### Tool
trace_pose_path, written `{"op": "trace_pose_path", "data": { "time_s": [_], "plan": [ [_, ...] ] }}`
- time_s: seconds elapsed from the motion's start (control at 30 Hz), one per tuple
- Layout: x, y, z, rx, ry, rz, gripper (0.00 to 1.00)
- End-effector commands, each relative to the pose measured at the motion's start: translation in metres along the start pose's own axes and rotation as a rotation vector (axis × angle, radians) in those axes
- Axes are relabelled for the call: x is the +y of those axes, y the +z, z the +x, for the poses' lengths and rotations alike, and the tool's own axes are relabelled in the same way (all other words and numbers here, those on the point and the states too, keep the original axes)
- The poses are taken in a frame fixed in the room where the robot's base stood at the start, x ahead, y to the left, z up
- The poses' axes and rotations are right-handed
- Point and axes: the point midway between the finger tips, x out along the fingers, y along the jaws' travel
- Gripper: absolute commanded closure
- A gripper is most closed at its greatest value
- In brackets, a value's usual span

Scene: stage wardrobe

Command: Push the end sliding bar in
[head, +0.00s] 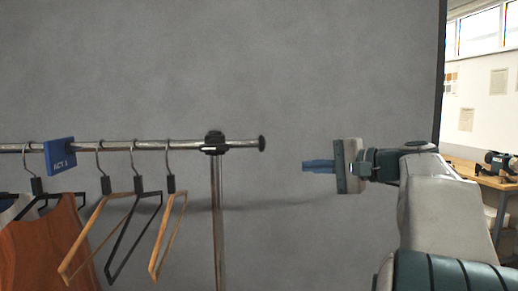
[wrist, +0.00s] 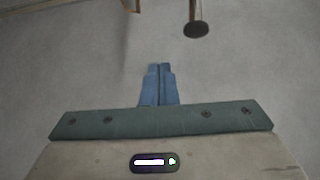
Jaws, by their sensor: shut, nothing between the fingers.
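The end sliding bar (head: 245,144) is a short chrome rod with a dark round end cap. It sticks out to the right of the dark collar (head: 214,144) on top of the rail's upright. My gripper (head: 304,166) has blue fingers, closed together and empty. It points left, to the right of the end cap and a little lower in the head view, with a gap between them. In the wrist view my closed fingers (wrist: 159,68) point up the picture. The bar's end cap (wrist: 197,29) shows at the top, right of the fingertips and apart from them.
The chrome rail (head: 120,145) carries a blue "ACT" sign (head: 60,155), several hangers (head: 168,230) and an orange garment (head: 45,250) at left. A grey wall stands behind. A wooden bench (head: 485,175) is at far right. The space between gripper and end cap looks clear.

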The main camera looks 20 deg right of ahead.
Motion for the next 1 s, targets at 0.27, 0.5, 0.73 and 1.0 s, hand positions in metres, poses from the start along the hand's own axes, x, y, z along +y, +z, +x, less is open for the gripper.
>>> {"op": "trace_pose_path", "data": {
  "time_s": [0.27,0.5,0.73,1.0],
  "plan": [
    [-0.039,-0.025,-0.035,0.024,-0.154,-0.019,1.00],
    [-0.046,-0.025,0.001,0.021,-0.155,-0.017,1.00],
    [-0.054,-0.027,0.050,0.022,-0.154,-0.017,1.00],
    [-0.058,-0.005,0.082,0.024,-0.154,-0.020,1.00]
  ]
}}
